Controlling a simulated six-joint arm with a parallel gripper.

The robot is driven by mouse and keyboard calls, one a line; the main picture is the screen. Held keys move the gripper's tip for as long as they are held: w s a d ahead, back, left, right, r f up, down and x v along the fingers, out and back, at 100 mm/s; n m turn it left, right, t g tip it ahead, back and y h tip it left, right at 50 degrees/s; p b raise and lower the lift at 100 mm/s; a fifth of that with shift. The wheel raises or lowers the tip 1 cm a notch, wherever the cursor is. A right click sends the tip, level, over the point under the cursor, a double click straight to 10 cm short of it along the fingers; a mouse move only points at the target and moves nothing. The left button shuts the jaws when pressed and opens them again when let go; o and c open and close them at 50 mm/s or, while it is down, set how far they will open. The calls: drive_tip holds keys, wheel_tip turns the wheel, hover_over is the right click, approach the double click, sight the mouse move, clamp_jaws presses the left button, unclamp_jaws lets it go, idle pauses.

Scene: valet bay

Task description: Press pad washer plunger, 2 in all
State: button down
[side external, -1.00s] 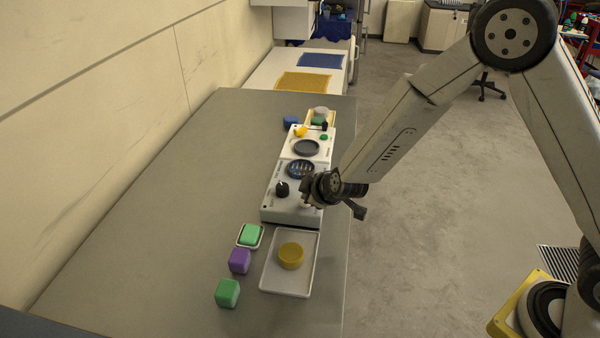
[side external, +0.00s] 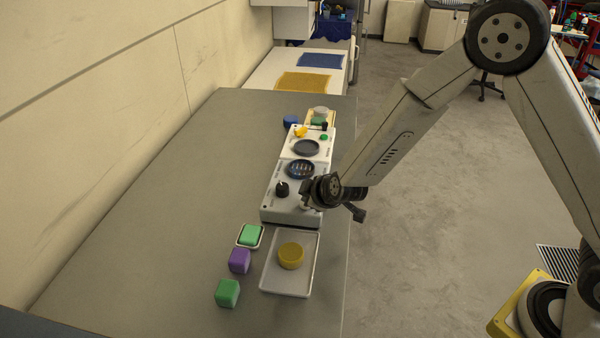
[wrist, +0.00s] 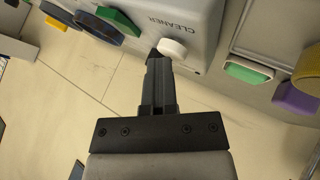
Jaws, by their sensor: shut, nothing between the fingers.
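A white machine (side external: 291,207) stands on the grey bench, with a dark ribbed round plate (side external: 300,169) and a black knob (side external: 282,188) on top. In the wrist view its face (wrist: 205,18) carries the word "CLEANER", and a short white round plunger (wrist: 172,48) sticks out below the lettering. My gripper (wrist: 156,62) is shut and empty, its tips close beside the plunger; whether they touch it I cannot tell. In the side view my gripper (side external: 307,205) is at the machine's near right corner and hides the plunger.
A second white unit (side external: 318,142) with a dark disc stands behind. In front, a tray (side external: 304,286) holds a yellow round piece (side external: 290,255). Left of it are a green block in a dish (side external: 250,235), a purple block (side external: 239,261) and a green block (side external: 227,293). The bench's left side is clear.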

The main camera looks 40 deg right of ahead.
idle(0.4)
drive_tip(key=shift+r, duration=1.1)
drive_tip(key=shift+r, duration=0.1)
drive_tip(key=shift+r, duration=2.45)
drive_tip(key=shift+s, duration=0.15)
drive_tip(key=s+d+m+g, duration=0.3)
drive_tip(key=s+d+m, duration=0.1)
drive_tip(key=s, duration=0.7)
drive_tip(key=s+d+m+g, duration=0.3)
drive_tip(key=s+d, duration=0.3)
drive_tip(key=s, duration=0.5)
drive_tip(key=shift+f+m+g, duration=0.2)
drive_tip(key=shift+m+g, duration=0.1)
drive_tip(key=shift+m, duration=0.4)
